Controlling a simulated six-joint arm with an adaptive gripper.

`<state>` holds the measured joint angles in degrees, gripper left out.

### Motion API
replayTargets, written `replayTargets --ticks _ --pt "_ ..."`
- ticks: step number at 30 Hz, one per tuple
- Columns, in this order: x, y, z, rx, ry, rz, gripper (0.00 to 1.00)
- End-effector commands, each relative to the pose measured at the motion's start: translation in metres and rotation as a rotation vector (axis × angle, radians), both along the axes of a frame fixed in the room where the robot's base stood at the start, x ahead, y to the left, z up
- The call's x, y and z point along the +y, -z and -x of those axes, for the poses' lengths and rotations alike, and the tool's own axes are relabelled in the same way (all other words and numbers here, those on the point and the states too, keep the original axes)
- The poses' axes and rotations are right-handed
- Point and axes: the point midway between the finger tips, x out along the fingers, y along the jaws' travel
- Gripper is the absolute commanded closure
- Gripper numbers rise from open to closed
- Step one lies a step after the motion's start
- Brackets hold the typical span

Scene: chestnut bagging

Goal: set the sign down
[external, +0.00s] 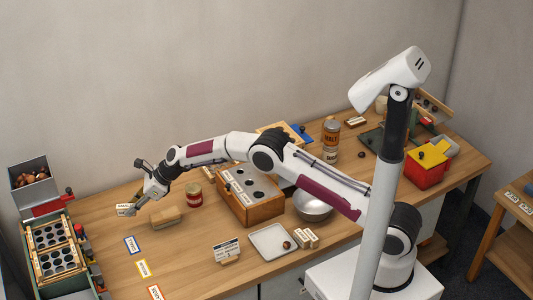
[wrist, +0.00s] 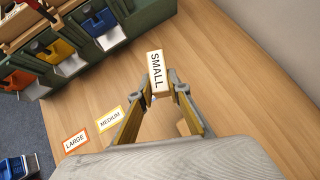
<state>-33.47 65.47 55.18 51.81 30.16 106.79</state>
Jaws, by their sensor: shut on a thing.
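A small upright sign reading SMALL (wrist: 156,72) is between my fingertips in the wrist view. It also shows at the left in the external view (external: 124,209). My gripper (wrist: 160,92) is shut on it, over the left part of the table; it shows in the external view too (external: 137,205). I cannot tell whether the sign's foot touches the wood. A blue-edged label (external: 132,245), a yellow-edged MEDIUM label (wrist: 110,119) and an orange-edged LARGE label (wrist: 75,142) lie flat on the table.
A tan block (external: 166,217) lies just right of my gripper, with a red can (external: 194,195) beyond it. A sorting machine with trays (external: 55,250) stands at the left edge. A wooden box with holes (external: 250,205) stands mid-table. Bare wood surrounds the labels.

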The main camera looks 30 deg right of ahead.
Motion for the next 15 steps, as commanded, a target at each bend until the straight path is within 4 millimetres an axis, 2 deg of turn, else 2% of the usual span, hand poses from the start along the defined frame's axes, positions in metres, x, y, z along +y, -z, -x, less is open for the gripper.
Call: replayTargets --ticks 8,15 --pt "0.0 0.004 0.0 0.001 -0.001 0.0 1.0" --pt "0.0 0.03 0.001 0.002 0.0 0.001 1.0"
